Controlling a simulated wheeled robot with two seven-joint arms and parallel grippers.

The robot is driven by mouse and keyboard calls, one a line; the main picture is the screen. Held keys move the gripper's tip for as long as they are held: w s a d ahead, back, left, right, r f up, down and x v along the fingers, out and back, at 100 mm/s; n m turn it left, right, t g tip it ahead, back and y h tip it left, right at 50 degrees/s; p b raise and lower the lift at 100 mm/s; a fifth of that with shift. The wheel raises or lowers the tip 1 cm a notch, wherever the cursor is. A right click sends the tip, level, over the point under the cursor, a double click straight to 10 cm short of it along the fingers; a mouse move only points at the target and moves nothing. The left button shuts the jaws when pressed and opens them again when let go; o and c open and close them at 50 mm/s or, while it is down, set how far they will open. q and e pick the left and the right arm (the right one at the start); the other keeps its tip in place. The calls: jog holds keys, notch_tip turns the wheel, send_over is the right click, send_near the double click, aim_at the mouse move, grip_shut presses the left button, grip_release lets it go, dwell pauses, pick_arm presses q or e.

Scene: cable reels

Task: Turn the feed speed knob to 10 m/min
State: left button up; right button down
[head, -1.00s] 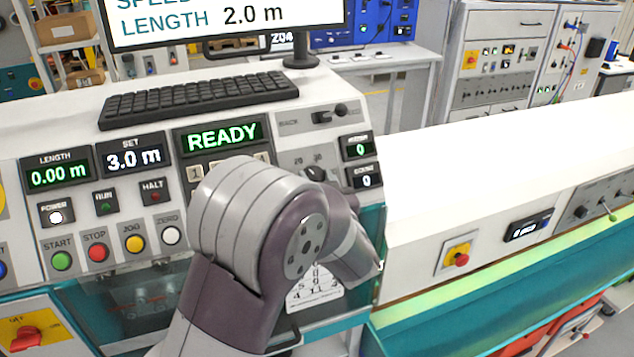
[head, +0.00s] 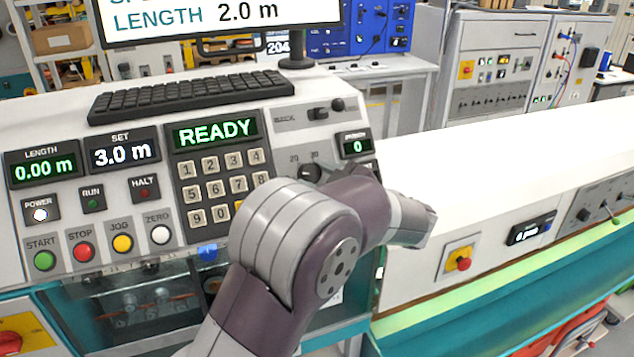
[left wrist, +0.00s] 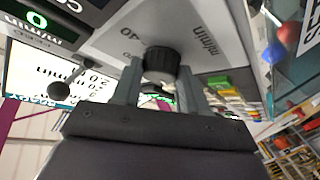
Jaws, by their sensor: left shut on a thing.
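The black feed speed knob (left wrist: 161,64) shows in the left wrist view on a pale panel marked "40" and "m/min", which appears upside down. My left gripper (left wrist: 160,82) has one finger on each side of the knob and is shut on it. In the head view the knob (head: 311,173) shows partly, next to the marks "20" and "30". My left arm covers the lower part of that dial and most of the gripper there. The knob's pointer is not clear enough to read a setting. My right gripper is not in view.
A lever with a dark ball (left wrist: 59,90) stands close to the gripper in the left wrist view. On the console are a keypad (head: 224,187), a "READY" display (head: 215,132) and a keyboard (head: 190,95). A red stop button (head: 462,264) sits on the right-hand panel.

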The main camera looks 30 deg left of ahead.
pick_arm(q)
jog(key=shift+w+n+g, duration=0.1)
jog(key=shift+n+g, duration=0.7)
jog(key=shift+n, duration=0.6)
jog(key=shift+r, duration=0.1)
jog(key=o, duration=1.1)
jog(key=shift+c, duration=0.2)
jog(key=b+v, duration=0.4)
jog(key=v, duration=0.8)
jog(key=shift+d+r, duration=0.2)
jog(key=shift+d, duration=0.15)
